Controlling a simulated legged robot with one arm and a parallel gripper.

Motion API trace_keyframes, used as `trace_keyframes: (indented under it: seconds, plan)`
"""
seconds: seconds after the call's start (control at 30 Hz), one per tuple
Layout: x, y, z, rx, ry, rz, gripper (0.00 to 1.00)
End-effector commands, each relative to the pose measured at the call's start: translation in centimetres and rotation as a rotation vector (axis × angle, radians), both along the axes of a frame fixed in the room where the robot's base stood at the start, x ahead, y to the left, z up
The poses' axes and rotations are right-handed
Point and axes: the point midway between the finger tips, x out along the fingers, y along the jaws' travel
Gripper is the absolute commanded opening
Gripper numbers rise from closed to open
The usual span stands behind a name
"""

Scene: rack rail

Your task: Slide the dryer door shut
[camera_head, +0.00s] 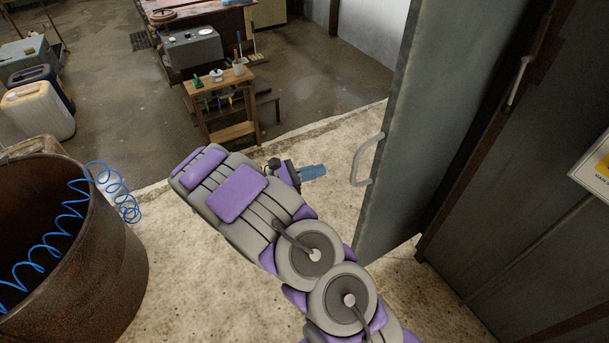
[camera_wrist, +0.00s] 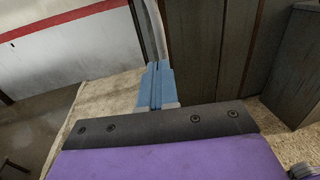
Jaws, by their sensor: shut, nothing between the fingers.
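The grey-green dryer door (camera_head: 392,150) stands at right of centre in the head view, out from the dark dryer body (camera_head: 500,230), with a dark gap between them. A pale D-shaped handle (camera_head: 365,160) is on the door's left face. My gripper (camera_head: 318,172) has blue fingers, shut and empty, pointing toward the handle from its left with a small gap visible. In the wrist view the shut fingers (camera_wrist: 156,85) show at centre. A pale curved bar rises just beyond them, probably the handle; contact cannot be told there.
A rusty drum (camera_head: 85,250) with a blue coiled hose (camera_head: 60,225) stands at lower left. A small wooden stand (camera_head: 225,100) with tools is at the back. Another pale handle (camera_head: 518,80) is on the dark wall at right.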

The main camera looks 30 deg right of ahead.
Motion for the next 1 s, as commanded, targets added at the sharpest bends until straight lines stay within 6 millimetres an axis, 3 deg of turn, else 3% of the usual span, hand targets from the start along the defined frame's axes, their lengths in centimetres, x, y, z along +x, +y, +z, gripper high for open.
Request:
trace_keyframes:
  seconds: [0.2,0.4,0.6,1.0]
  plan:
    - [-0.5,-4.3,0.0,0.000,-0.004,-0.003,0.00]
    - [-0.9,-7.0,-0.1,0.000,-0.001,-0.002,0.00]
    - [-1.0,-8.1,0.0,-0.001,-0.001,-0.001,0.00]
    - [-1.0,-8.2,0.1,-0.001,-0.002,0.000,0.00]
